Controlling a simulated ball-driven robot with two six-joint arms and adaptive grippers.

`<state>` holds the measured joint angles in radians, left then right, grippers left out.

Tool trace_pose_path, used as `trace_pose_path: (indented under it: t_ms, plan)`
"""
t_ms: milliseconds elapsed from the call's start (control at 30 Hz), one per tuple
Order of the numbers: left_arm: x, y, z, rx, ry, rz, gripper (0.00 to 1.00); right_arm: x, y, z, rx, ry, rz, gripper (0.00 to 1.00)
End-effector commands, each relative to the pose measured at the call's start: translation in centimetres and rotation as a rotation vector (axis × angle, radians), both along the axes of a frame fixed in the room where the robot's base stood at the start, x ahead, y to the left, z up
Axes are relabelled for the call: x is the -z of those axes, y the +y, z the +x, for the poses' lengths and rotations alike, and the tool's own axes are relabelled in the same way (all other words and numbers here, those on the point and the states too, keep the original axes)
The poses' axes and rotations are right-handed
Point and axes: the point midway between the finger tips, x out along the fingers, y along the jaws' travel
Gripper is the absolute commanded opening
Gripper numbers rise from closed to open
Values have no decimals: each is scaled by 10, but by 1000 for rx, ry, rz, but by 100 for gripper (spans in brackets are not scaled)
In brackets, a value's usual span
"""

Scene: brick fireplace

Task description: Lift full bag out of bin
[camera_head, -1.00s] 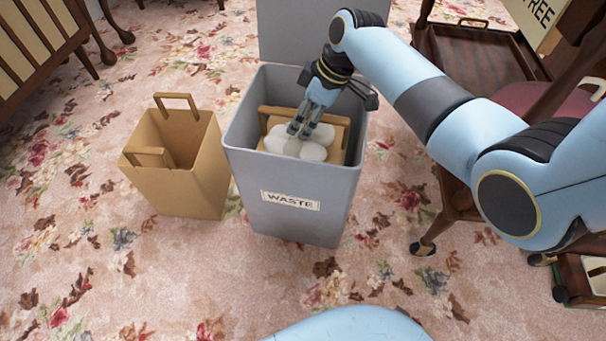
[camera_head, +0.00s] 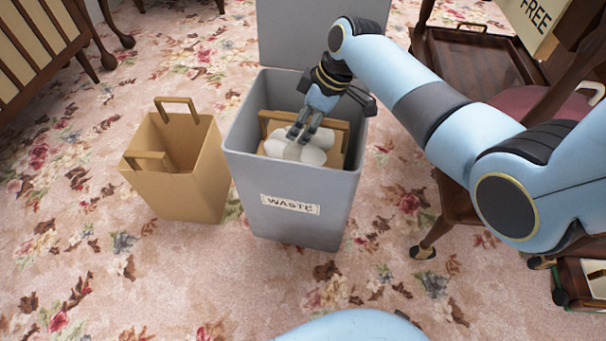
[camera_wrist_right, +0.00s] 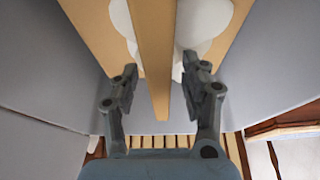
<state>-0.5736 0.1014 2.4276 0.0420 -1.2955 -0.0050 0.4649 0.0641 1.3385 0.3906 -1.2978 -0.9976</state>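The grey bin (camera_head: 290,215) labelled WASTE stands open on the carpet. Inside it is a tan bag (camera_head: 337,150) with white rounded contents (camera_head: 290,150) at its top and a raised handle (camera_head: 338,123). My right gripper (camera_head: 302,132) points down into the bin, over the white contents at the handle. In the right wrist view, my right gripper (camera_wrist_right: 160,88) is open, with one finger on each side of the tan handle bar (camera_wrist_right: 155,45) and gaps between. White contents (camera_wrist_right: 200,25) show beyond the bar. The bag's lower part is hidden. My left gripper is out of view.
A grey panel (camera_head: 320,35) rises behind the bin. A dark wooden trolley (camera_head: 465,65) stands at the right. The carpet in front is clear.

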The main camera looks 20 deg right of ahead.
Motion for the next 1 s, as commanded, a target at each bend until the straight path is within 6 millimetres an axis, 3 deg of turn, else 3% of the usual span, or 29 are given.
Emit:
trace_pose_path:
  t_ms: [33, 333, 1000]
  plan:
    - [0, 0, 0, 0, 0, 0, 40, 0, 0, 0, 0, 0, 0, 38]
    - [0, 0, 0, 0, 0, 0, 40, 0, 0, 0, 0, 0, 0, 0]
    - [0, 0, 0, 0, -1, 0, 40, -2, 0, 1, 0, -3, 0, 0]
